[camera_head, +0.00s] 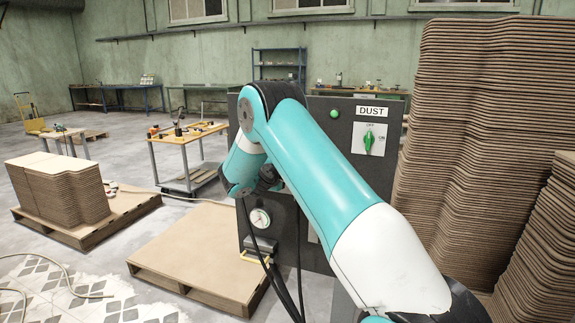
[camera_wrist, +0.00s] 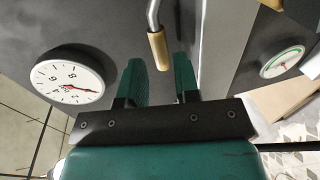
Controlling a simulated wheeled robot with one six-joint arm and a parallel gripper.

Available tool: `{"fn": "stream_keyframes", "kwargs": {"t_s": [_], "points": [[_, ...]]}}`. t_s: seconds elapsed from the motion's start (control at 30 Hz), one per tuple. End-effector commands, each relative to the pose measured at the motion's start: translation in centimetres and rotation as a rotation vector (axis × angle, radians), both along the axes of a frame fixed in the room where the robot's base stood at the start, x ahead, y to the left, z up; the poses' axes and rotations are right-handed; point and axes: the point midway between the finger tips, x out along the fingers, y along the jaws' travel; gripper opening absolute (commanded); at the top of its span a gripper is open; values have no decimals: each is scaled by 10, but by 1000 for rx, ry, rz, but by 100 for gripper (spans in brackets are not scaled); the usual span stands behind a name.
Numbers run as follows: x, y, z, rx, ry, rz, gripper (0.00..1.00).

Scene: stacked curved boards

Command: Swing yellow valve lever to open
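A bent metal lever with a yellow-tan grip (camera_wrist: 158,48) shows at the top middle of the wrist view. My gripper (camera_wrist: 160,75) has two green fingers, set apart, with the grip in the gap between them. Grey shows on both sides of the grip, so the fingers do not appear closed on it. I cannot tell how deep the grip sits between them. In the head view my arm hides the gripper and this lever. A yellow bar (camera_head: 254,258) shows low on the dark panel there; I cannot tell if it belongs to the valve.
The dark cabinet (camera_head: 345,178) carries a green DUST switch (camera_head: 369,142) and a round gauge (camera_head: 260,218), also in the wrist view (camera_wrist: 282,62). Stacked curved boards (camera_head: 465,130) stand close right; a low pallet (camera_head: 195,250) lies left.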

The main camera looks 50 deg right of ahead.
Motion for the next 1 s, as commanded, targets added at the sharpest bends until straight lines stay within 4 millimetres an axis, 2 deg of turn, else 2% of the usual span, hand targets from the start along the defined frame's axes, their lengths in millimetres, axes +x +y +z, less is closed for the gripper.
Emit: {"fn": "stream_keyframes", "kwargs": {"t_s": [0.1,0.23,0.4,0.67,0.8,1.0], "points": [[7,-22,-3,-1,-1,-2,29],[14,-36,-7,-1,-1,-1,29],[18,-44,-9,0,-1,1,29],[19,-45,-10,0,-1,1,29],[19,-45,-10,0,-1,1,0],[19,-44,-10,0,-1,4,0]]}}
